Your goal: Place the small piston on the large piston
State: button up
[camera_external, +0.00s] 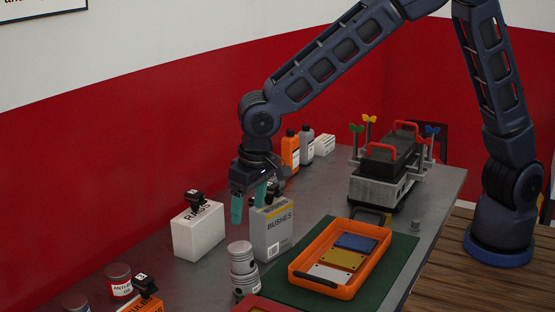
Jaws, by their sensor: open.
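A silver, ringed metal cylinder (242,258), which looks like a piston, stands upright at the front of the bench. A second silver cylinder part (246,287) shows directly below it. The two look stacked, upper on lower, but I cannot tell clearly which is the small piston and which the large. My gripper (249,204) has teal fingers pointing down, open and empty. In the picture it is above the cylinders and close to the grey BUSHES box, apart from the cylinders.
The grey BUSHES box (272,232) and white RAGS box (198,232) stand near my gripper. An orange tray (324,284) with coloured plates lies on a green mat (398,255). An engine block (390,170) with red handles stands behind.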

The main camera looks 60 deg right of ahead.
jog(key=s+d+r, duration=0.3)
jog(key=d+r, duration=0.2)
jog(key=d, duration=0.4)
jog(key=s+d+r+y, duration=0.1)
jog(key=s+d+r, duration=0.1)
jog(key=d+r, duration=0.55)
jog(key=s+d+r, duration=0.3)
jog(key=d+r, duration=0.1)
jog(key=d, duration=0.6)
jog(key=s+d+r+t, duration=0.1)
jog(key=s+d, duration=0.6)
jog(key=s, duration=0.3)
jog(key=s+d+r+t+h, duration=0.1)
jog(key=s+d, duration=0.7)
jog(key=s, duration=0.2)
jog(key=shift+d+t, duration=0.25)
jog(key=shift+t, duration=0.15)
